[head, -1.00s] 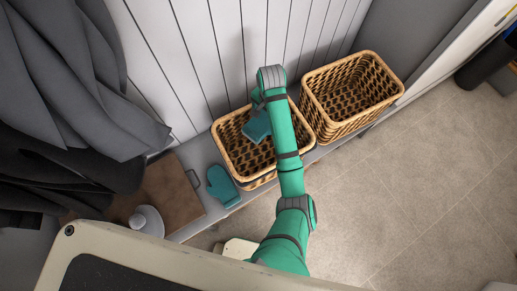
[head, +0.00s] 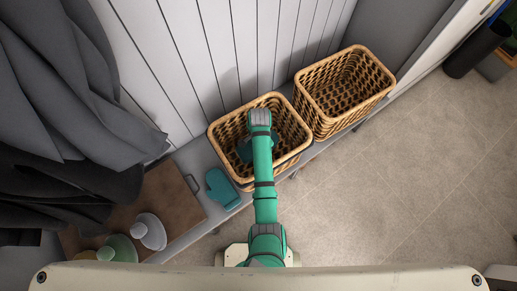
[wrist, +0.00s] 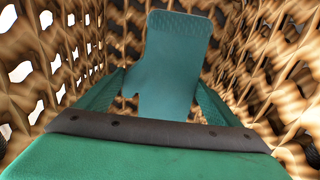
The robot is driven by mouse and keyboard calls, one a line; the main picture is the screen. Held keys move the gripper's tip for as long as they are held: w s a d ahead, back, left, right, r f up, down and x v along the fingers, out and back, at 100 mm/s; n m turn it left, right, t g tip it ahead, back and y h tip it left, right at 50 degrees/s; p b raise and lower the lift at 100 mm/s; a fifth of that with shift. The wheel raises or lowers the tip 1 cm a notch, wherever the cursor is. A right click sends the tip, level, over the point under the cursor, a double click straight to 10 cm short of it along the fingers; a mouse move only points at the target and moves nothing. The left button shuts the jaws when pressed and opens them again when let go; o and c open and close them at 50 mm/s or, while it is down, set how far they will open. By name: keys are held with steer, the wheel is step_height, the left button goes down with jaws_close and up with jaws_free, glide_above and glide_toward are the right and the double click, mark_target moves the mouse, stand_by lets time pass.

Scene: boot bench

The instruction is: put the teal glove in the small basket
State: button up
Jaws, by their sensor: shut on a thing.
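A teal glove (wrist: 172,55) is held between the fingers of my gripper (wrist: 160,98), which is shut on it. In the wrist view, wicker walls surround the glove and fingers, so they are inside a basket. In the head view this is the left wicker basket (head: 220,139), and my arm reaches over its front rim; the held glove is partly hidden by my arm. I cannot tell whether the glove touches the basket floor. A second teal glove (head: 222,188) lies on the bench, just left of that basket and apart from it.
Another wicker basket (head: 315,105) stands close on the right. Dark coats (head: 60,100) hang at the far left.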

steer(key=shift+f, duration=2.2)
steer(key=o, duration=1)
steer(key=shift+f, duration=0.1)
step_height(320, 180, up, 12)
steer(key=shift+r, duration=0.15)
